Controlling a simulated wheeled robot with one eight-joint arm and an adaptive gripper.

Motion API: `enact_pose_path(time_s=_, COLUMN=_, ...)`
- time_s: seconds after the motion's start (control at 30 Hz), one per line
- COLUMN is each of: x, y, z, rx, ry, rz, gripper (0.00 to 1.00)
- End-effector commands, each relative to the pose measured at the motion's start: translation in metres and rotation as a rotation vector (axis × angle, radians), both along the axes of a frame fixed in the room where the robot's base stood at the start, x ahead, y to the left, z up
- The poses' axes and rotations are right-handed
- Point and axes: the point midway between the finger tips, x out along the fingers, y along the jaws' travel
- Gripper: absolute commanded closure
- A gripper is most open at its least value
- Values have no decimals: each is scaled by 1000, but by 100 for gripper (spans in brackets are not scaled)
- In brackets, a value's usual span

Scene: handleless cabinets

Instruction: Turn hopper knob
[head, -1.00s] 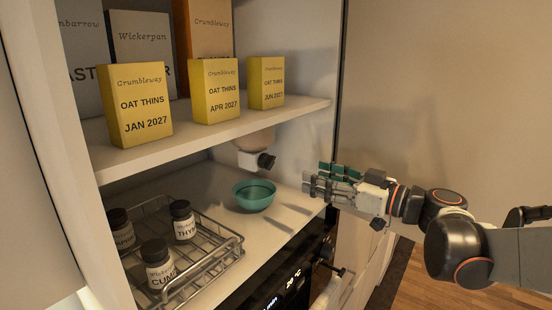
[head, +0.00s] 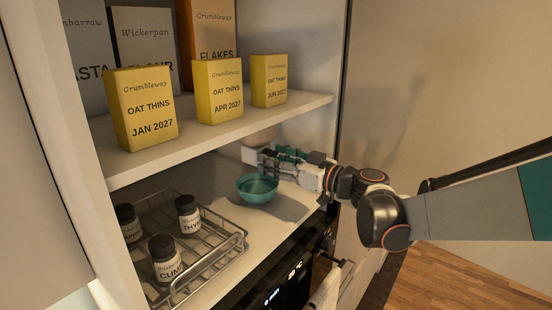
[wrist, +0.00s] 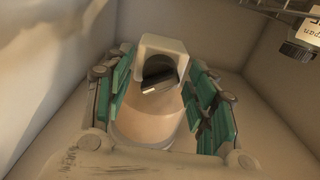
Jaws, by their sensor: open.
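The hopper (head: 262,138) hangs under the shelf, mostly hidden in the head view by the shelf and my gripper. In the wrist view its rounded beige body (wrist: 150,118) shows with a pale square outlet housing (wrist: 163,47). The dark knob (wrist: 159,76) sits at that housing, between my fingers. My gripper (head: 266,160) is open at the hopper's outlet; its green-padded fingers (wrist: 162,100) stand on both sides with gaps to the knob. No grip on the knob shows. A teal bowl (head: 257,188) stands on the counter just below my gripper.
A wire rack (head: 225,246) with several dark-lidded spice jars (head: 188,214) stands at the left of the counter. Yellow oat thins boxes (head: 219,92) stand on the shelf (head: 215,130) above. The cabinet's right wall is close to my arm. An oven (head: 290,278) is below.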

Motion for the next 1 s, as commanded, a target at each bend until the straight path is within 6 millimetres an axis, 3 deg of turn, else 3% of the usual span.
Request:
enact_pose_path(time_s=0.2, x=0, y=0, z=0, rx=0, ry=0, rz=0, gripper=48)
enact_pose_path(time_s=0.27, x=0, y=0, z=0, rx=0, ry=0, rz=0, gripper=59)
enact_pose_path(time_s=0.4, x=0, y=0, z=0, rx=0, ry=0, rz=0, gripper=91)
enact_pose_path(time_s=0.63, x=0, y=0, z=-1, rx=15, ry=19, rz=0, gripper=92)
enact_pose_path(time_s=1.0, x=0, y=0, z=-1, rx=157, ry=200, rz=0, gripper=92)
